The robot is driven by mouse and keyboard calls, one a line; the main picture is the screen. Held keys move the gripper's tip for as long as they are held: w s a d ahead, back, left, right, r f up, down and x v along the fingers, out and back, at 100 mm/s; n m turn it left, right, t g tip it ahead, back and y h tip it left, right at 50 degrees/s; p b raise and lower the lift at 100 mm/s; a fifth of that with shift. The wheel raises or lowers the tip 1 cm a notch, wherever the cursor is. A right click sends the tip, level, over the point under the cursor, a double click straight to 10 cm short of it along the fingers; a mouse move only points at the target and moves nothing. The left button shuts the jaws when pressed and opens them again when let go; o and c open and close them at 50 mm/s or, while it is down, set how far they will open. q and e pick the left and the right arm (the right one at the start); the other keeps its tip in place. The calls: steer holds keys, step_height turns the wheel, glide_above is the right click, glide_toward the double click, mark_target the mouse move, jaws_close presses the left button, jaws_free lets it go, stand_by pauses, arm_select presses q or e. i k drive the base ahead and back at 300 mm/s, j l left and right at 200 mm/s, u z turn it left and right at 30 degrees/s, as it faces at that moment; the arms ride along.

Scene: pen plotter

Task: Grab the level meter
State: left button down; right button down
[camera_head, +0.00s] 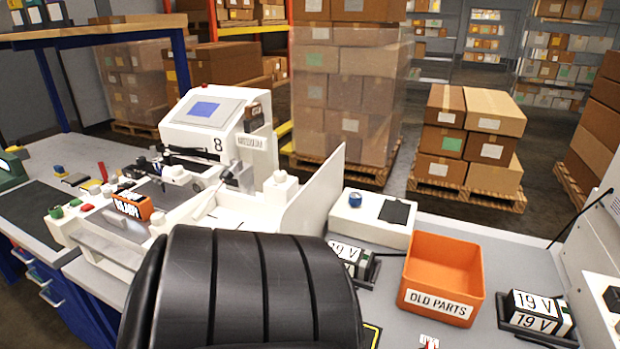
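I cannot make out for sure which thing is the level meter. A small orange block with a black face and white lettering (132,206) sits on the front of the white plotter machine (208,125), at the left; its lettering is too small to read. Neither of my grippers is in view.
A large black ribbed shape, like a chair back (245,295), fills the bottom middle and hides part of the bench. An orange "OLD PARTS" bin (440,258), "19 V" blocks (535,303) and a white box (372,218) stand on the grey right-hand table. Stacked cartons (345,90) stand behind.

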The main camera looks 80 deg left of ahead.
mark_target(140, 207)
steer(key=u, duration=3.6)
steer(key=i+j, duration=0.45)
steer(key=i+j+z, duration=0.1)
steer(key=i+j, duration=0.35)
steer(key=j, duration=0.2)
